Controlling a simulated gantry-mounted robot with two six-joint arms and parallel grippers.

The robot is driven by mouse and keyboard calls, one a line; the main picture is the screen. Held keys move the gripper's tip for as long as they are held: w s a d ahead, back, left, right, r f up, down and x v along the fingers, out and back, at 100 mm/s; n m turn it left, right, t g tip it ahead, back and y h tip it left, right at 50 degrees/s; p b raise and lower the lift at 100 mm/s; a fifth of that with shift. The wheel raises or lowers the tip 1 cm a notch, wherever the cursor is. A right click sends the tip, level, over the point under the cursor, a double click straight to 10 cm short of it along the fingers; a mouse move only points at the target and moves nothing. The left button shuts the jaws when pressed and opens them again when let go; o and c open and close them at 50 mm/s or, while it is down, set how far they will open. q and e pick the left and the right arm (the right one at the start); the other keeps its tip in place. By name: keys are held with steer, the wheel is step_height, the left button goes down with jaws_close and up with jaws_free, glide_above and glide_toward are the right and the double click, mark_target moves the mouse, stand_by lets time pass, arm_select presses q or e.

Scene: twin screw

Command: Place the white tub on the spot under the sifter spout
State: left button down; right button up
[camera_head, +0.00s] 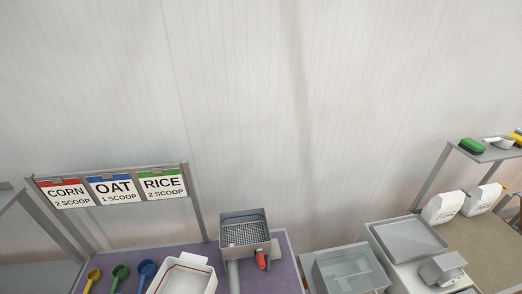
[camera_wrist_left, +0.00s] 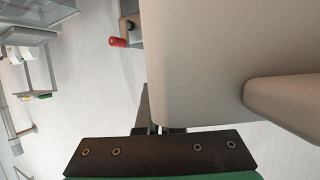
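The white tub (camera_head: 184,279) shows at the bottom edge of the head view, left of the sifter; its lower part is cut off. A red line runs inside its rim, and a tab sticks out at its back. The metal sifter (camera_head: 244,232) has a mesh tray and a red crank handle (camera_head: 262,260). Its spout and the spot below are not clearly visible. In the left wrist view a large pale surface, apparently the tub (camera_wrist_left: 200,60), fills the upper right, very close to my left gripper (camera_wrist_left: 160,128). It hides the fingertips, so their grip cannot be told. My right gripper is out of view.
Yellow, green and blue scoops (camera_head: 120,273) lie on the purple mat (camera_head: 284,262) left of the tub. A sign rack with CORN, OAT and RICE cards (camera_head: 112,187) stands behind. A grey bin (camera_head: 345,270) and a scale-like tray (camera_head: 408,240) stand to the right.

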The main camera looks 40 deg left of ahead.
arm_select(q)
steer(key=w+d+m+t+h+p, duration=0.1)
steer(key=w+d+m+h, duration=0.2)
steer(key=d, duration=0.5)
steer(key=shift+w+d+m+h, duration=0.2)
steer(key=shift+m+h, duration=0.6)
steer(key=shift+h, duration=0.3)
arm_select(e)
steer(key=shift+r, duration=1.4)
arm_select(q)
steer(key=shift+f, duration=0.1)
